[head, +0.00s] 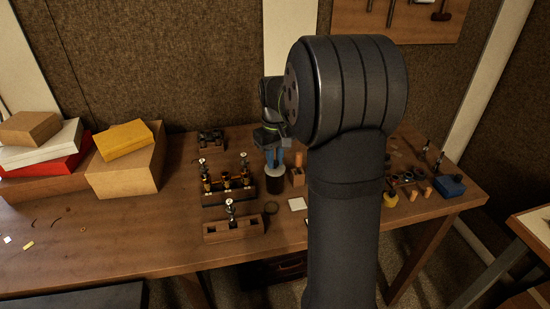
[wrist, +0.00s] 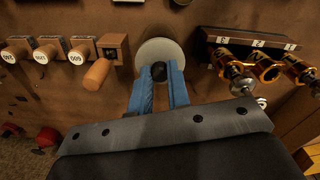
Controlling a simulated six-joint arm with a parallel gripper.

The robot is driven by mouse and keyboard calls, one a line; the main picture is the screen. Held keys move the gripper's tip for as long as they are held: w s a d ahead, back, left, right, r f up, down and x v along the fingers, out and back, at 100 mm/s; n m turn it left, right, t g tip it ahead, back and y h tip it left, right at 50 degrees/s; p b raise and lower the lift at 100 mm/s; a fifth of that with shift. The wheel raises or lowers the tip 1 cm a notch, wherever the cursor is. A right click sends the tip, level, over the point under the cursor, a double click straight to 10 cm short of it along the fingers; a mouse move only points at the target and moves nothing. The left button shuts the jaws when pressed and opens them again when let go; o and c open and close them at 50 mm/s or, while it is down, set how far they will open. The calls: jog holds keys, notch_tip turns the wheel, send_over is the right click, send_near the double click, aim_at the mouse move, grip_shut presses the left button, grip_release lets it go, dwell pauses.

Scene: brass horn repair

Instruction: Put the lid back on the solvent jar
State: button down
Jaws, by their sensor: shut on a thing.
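My gripper (head: 277,159) points down over the solvent jar (head: 275,185), a dark squat jar near the middle of the bench. In the wrist view the blue fingers of my gripper (wrist: 159,80) are shut on the black knob (wrist: 159,70) of the lid. The lid (wrist: 160,52) is a pale round disc. It hides the jar in the wrist view. In the head view the lid is at the level of the jar's mouth. I cannot tell whether it is seated or slightly above the rim.
A wooden rack with brass valves (head: 229,187) stands left of the jar, and a wooden block with a valve (head: 233,226) in front of it. A small wooden block (head: 297,177) is close on the right.

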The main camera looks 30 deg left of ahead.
jog(key=c, duration=0.8)
grip_release()
jog(key=shift+r, duration=0.15)
jog(key=shift+r, duration=3.4)
grip_shut()
